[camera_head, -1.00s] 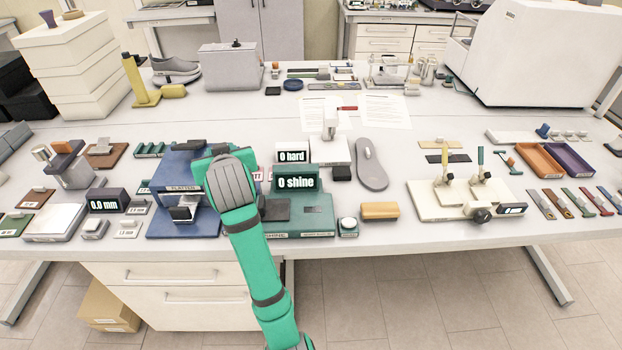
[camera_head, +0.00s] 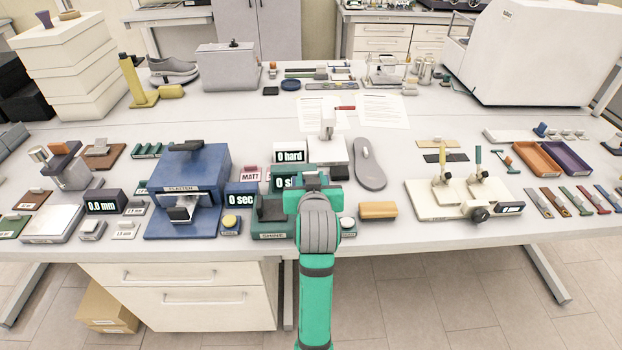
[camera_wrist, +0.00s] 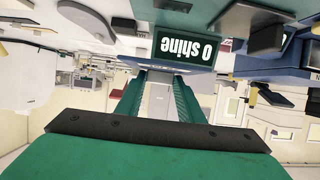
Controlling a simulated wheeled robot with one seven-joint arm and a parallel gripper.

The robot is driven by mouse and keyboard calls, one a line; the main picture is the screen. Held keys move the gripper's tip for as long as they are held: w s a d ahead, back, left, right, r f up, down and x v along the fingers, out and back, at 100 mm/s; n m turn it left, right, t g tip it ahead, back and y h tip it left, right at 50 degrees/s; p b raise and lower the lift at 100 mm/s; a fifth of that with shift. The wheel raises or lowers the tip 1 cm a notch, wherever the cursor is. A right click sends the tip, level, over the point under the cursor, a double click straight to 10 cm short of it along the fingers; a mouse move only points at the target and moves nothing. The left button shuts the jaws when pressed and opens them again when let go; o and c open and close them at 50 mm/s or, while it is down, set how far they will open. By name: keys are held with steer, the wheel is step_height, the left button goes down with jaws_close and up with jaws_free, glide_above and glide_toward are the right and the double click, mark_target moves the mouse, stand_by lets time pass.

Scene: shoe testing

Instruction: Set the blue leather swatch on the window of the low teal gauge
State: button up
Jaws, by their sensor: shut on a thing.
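The low teal gauge (camera_head: 270,236), labelled SHINE, stands at the front middle of the table. Its display is partly covered in the head view and reads "0 shine" in the wrist view (camera_wrist: 178,47). A dark grey block (camera_head: 270,208) is on its left part. My gripper (camera_head: 316,180) is over its right part, and my arm hides the window area there. In the wrist view my gripper (camera_wrist: 160,74) is shut on a thin blue-grey strip, which looks like the blue leather swatch (camera_wrist: 160,67). In the head view the swatch is hidden or too small to make out.
A blue press (camera_head: 190,170) with a "0 sec" display (camera_head: 240,198) stands left of the gauge. A white "0 hard" gauge (camera_head: 322,150) is behind it. A tan block (camera_head: 378,210) and a grey sole (camera_head: 369,165) lie to the right.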

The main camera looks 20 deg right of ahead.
steer(key=shift+a, duration=0.1)
steer(key=shift+s, duration=0.2)
steer(key=shift+f, duration=2.95)
steer(key=shift+f, duration=1.05)
steer(key=o, duration=1.1)
steer(key=v, duration=1)
steer(key=shift+s+a+r, duration=0.15)
steer(key=shift+s, duration=0.2)
